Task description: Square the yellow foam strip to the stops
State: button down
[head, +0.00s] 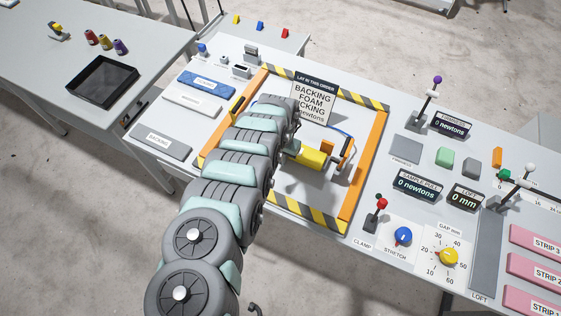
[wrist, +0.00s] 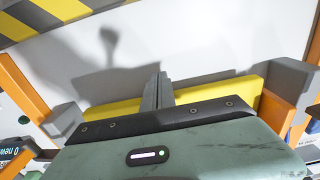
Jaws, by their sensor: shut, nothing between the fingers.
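In the wrist view a long yellow piece that looks like the foam strip (wrist: 235,96) runs across behind my gripper, tilted up to the right. Grey blocks (wrist: 66,118) with orange bars stand by both its ends; I cannot tell whether they are the stops. My gripper (wrist: 157,84) is shut and empty, its fingers crossing in front of the yellow piece; contact cannot be told. In the head view a yellow piece (head: 312,159) shows inside the striped frame (head: 366,170), partly hidden by my arm; my fingertips are not clear there.
A sign (head: 314,101) stands at the frame's back. Blue, white and grey layers (head: 205,84) lie left of it. Right of the frame are a red clamp lever (head: 377,212), knobs (head: 403,237), readouts and pink strips (head: 535,272). My arm covers the frame's left part.

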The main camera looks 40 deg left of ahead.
jog(key=shift+w+a, duration=0.1)
jog(key=shift+w, duration=0.15)
dwell(0.3)
jog(key=shift+w+a+f+b, duration=0.2)
jog(key=shift+w+b, duration=0.2)
jog(key=shift+b, duration=0.4)
jog(key=shift+w+a+b, duration=0.1)
jog(key=shift+w+b, duration=0.4)
jog(key=shift+b, duration=0.35)
jog(key=shift+r, duration=0.15)
jog(key=shift+r, duration=0.1)
